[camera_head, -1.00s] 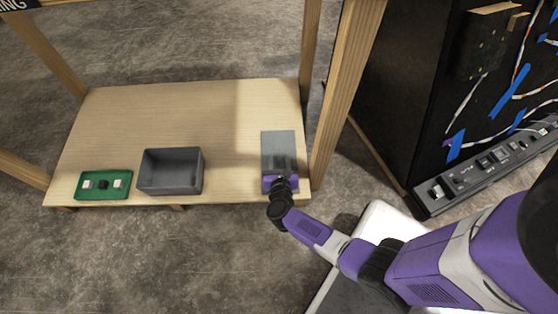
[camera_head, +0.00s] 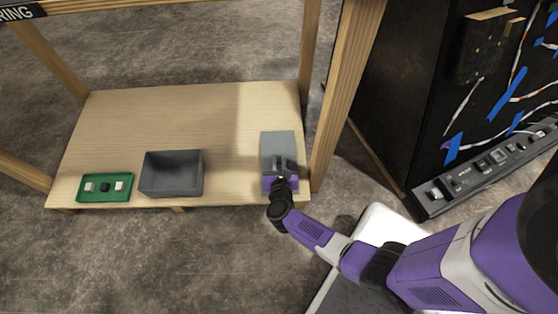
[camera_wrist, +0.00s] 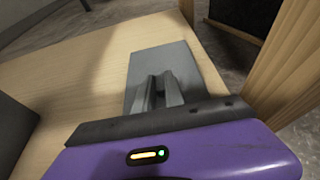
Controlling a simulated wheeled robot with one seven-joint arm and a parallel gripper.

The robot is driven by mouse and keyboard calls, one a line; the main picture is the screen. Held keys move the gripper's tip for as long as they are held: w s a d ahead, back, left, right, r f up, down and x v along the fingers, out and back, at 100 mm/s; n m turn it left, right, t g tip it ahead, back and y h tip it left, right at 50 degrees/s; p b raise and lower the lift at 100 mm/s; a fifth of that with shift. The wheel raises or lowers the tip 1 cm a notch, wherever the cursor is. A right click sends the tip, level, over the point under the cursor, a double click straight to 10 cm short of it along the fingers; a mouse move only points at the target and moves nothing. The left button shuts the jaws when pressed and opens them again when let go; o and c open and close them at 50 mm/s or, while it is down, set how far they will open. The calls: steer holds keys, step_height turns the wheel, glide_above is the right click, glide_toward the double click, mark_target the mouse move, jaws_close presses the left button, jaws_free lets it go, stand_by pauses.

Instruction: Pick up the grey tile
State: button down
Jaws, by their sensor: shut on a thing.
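My gripper (camera_head: 283,161) reaches over a flat grey pad (camera_head: 270,140) at the right end of the wooden table. In the wrist view its two grey fingers (camera_wrist: 158,78) are close together, pointing down over the pad (camera_wrist: 172,56). They are shut on the grey tile, which is small and mostly hidden between the fingertips. Grey on grey, its outline is hard to make out. I cannot tell whether the tile touches the pad or is just above it.
A dark grey open bin (camera_head: 171,193) stands left of the pad on the table (camera_head: 180,110). A green tray (camera_head: 122,197) with small white and black pieces lies at the far left. A wooden post (camera_head: 340,95) rises close to the right. The table's middle and back are clear.

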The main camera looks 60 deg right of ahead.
mark_target(279, 161)
step_height(279, 161, up, 18)
steer(key=p, duration=1)
steer(key=shift+r+p, duration=0.25)
steer(key=shift+p, duration=0.15)
